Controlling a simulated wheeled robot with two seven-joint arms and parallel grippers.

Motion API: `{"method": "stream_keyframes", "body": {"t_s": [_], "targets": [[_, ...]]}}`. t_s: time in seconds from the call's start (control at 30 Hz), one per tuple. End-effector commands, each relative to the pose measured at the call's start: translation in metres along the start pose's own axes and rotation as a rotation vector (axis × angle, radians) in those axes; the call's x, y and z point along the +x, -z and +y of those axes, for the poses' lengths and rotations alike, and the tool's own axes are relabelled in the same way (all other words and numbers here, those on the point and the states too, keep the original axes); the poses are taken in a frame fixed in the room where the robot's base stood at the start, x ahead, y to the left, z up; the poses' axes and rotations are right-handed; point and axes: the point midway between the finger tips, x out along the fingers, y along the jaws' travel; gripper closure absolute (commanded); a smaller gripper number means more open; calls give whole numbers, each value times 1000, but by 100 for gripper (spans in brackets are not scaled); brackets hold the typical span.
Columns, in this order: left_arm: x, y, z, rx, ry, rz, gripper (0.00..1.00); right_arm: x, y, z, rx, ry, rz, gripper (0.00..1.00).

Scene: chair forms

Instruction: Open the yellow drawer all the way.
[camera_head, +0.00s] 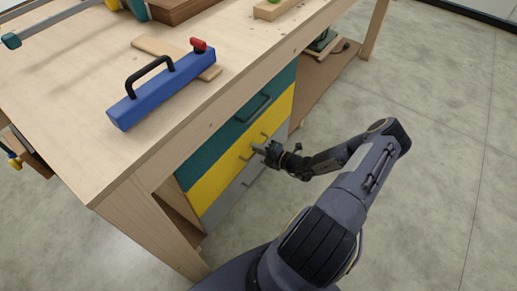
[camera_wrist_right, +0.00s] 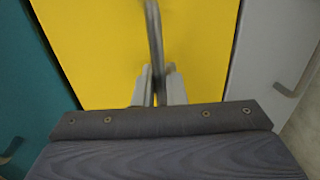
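The yellow drawer (camera_head: 210,185) is the middle front in the stack under the workbench, between a teal and a grey one. It looks flush with its neighbours. Its dark bar handle shows in the right wrist view (camera_wrist_right: 154,35), crossing the yellow front (camera_wrist_right: 95,50). My right gripper (camera_head: 262,148) is at the handle in the head view. In the right wrist view its two grey fingers (camera_wrist_right: 157,80) sit close on either side of the handle, with hardly any gap. The gripper hides part of the handle in the head view. My left gripper is out of view.
The teal drawer (camera_head: 205,158) is above and the grey drawer (camera_head: 225,202) below, each with a handle. A blue block with a black handle (camera_head: 160,88) lies on the wooden workbench (camera_head: 80,130). The concrete floor (camera_head: 440,200) in front of the drawers is clear.

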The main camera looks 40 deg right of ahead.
Motion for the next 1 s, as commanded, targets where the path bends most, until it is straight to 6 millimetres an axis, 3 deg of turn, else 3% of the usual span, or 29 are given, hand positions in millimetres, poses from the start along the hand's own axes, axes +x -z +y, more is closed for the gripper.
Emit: {"method": "stream_keyframes", "body": {"t_s": [0.37,0.57,0.77,1.0], "targets": [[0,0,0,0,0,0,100,-1,0,0,-1,1,1,100],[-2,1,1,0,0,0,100,-12,0,-2,-1,3,0,100],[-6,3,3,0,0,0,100,-46,0,-9,0,4,-2,100],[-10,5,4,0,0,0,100,-109,0,-23,1,5,-3,100]]}}
